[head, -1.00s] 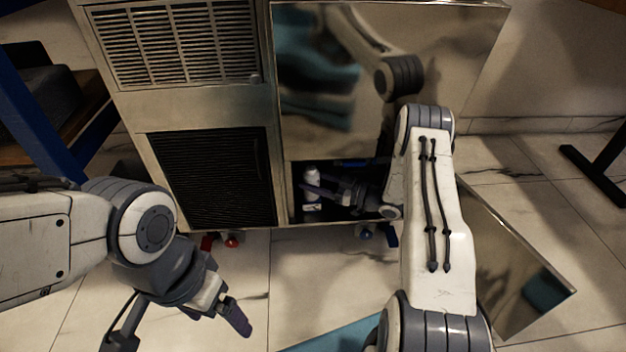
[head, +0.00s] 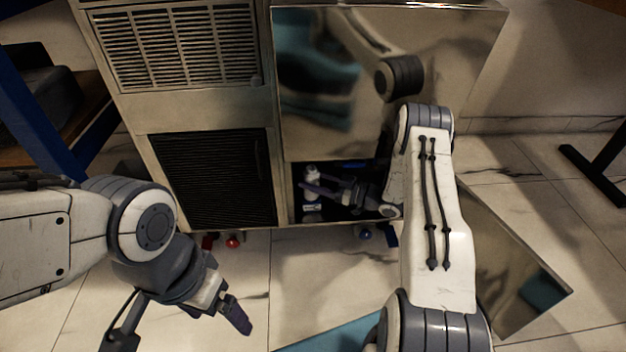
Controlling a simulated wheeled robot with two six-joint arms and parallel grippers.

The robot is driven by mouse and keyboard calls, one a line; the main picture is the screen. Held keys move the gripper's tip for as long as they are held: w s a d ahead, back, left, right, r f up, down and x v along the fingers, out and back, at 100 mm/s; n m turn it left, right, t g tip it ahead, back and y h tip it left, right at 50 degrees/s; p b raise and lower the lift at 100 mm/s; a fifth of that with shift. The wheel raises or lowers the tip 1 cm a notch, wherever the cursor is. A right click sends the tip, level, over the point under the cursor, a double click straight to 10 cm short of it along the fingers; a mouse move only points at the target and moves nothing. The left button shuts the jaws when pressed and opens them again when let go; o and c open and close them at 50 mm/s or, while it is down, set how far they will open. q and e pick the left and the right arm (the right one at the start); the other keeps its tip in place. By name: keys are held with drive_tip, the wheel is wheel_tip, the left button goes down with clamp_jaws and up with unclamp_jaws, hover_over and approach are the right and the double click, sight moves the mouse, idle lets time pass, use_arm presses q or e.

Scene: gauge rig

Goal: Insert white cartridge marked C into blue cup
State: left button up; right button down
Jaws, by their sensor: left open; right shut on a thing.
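A white cartridge (head: 311,173) stands about upright inside the low open compartment of the metal cabinet. No letter on it can be read. My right gripper (head: 316,190) reaches into the compartment from the right and is shut on the cartridge; its fingers hide part of it. A small blue piece (head: 353,164) shows at the back of the compartment behind my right wrist; I cannot tell whether it is the blue cup. My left gripper (head: 180,328) is open and empty above the floor at the lower left, well away from the cabinet.
The compartment in the metal cabinet (head: 390,50) is dark and narrow. An open shiny door (head: 515,265) stands at its right. A red knob (head: 232,241) and a blue knob (head: 364,233) sit below the front edge. The floor in front is mostly clear.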

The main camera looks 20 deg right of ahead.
drive_tip(key=shift+r, duration=0.4)
use_arm(q)
drive_tip(key=shift+r, duration=0.35)
drive_tip(key=shift+r+p, duration=0.5)
drive_tip(key=shift+p, duration=0.2)
idle(0.8)
drive_tip(key=shift+f+b, duration=0.75)
drive_tip(key=shift+b, duration=0.05)
use_arm(e)
drive_tip(key=shift+f, duration=1.15)
drive_tip(key=shift+c, duration=0.4)
unclamp_jaws()
